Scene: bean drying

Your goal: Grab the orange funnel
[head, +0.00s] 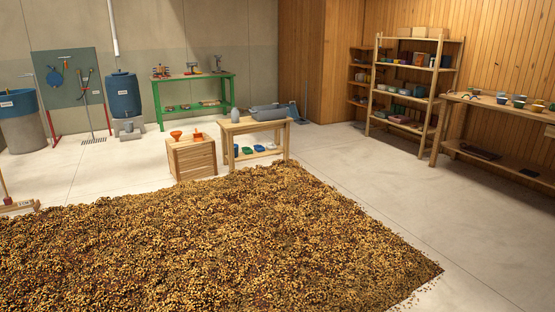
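The orange funnel (176,135) stands on the left part of the top of a small wooden cabinet (192,158), beyond the bean bed. A second small orange object (197,134) sits to its right on the same top; its shape is too small to tell. Neither of my grippers is in the head view, and nothing is seen touching the funnel.
A wide bed of drying beans (210,240) covers the floor in front. A wooden table (255,126) with a grey tub (270,112) stands right of the cabinet. Bare floor (340,150) lies to the right, before the shelves (415,90).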

